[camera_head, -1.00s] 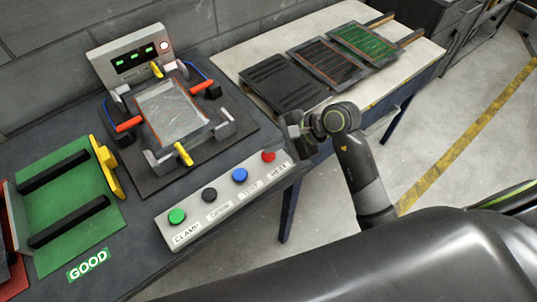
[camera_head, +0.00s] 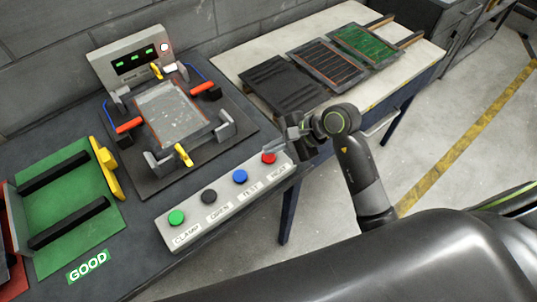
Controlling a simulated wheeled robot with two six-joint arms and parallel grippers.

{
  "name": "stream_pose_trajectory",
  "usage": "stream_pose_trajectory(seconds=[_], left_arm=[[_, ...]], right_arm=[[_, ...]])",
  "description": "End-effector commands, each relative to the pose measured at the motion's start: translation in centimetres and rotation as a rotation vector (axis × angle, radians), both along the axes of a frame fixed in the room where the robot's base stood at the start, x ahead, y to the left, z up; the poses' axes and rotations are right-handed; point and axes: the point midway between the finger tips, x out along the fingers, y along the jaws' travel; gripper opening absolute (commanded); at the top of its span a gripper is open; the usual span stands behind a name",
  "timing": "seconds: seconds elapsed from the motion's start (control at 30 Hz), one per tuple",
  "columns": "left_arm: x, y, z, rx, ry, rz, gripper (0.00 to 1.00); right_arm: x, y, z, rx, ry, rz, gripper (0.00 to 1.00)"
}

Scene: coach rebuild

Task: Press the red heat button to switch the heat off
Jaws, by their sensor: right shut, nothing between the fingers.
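The red heat button (camera_head: 268,158) is at the right end of a pale button strip (camera_head: 222,207), above a HEAT label. My right gripper (camera_head: 272,146) is shut and empty, with its fingertips just behind and above the red button in the picture. I cannot tell whether they touch it. The button's top shows mostly clear. My left gripper is not in view.
Blue (camera_head: 240,176), black (camera_head: 209,195) and green (camera_head: 177,217) buttons share the strip. Behind it stands a clamp fixture holding a grey panel (camera_head: 170,112), with a lit display box (camera_head: 132,60). A pale table (camera_head: 235,62) bears several panels behind my right gripper.

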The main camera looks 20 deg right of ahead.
Motion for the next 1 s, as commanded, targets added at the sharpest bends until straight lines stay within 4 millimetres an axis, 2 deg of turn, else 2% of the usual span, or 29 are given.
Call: stream_pose_trajectory(seconds=[0.7, 1.0], left_arm=[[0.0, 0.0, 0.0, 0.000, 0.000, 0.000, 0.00], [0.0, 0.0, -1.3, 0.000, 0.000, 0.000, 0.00]], right_arm=[[0.0, 0.0, 0.0, 0.000, 0.000, 0.000, 0.00], [0.0, 0.0, -0.8, 0.000, -0.001, 0.000, 0.00]])
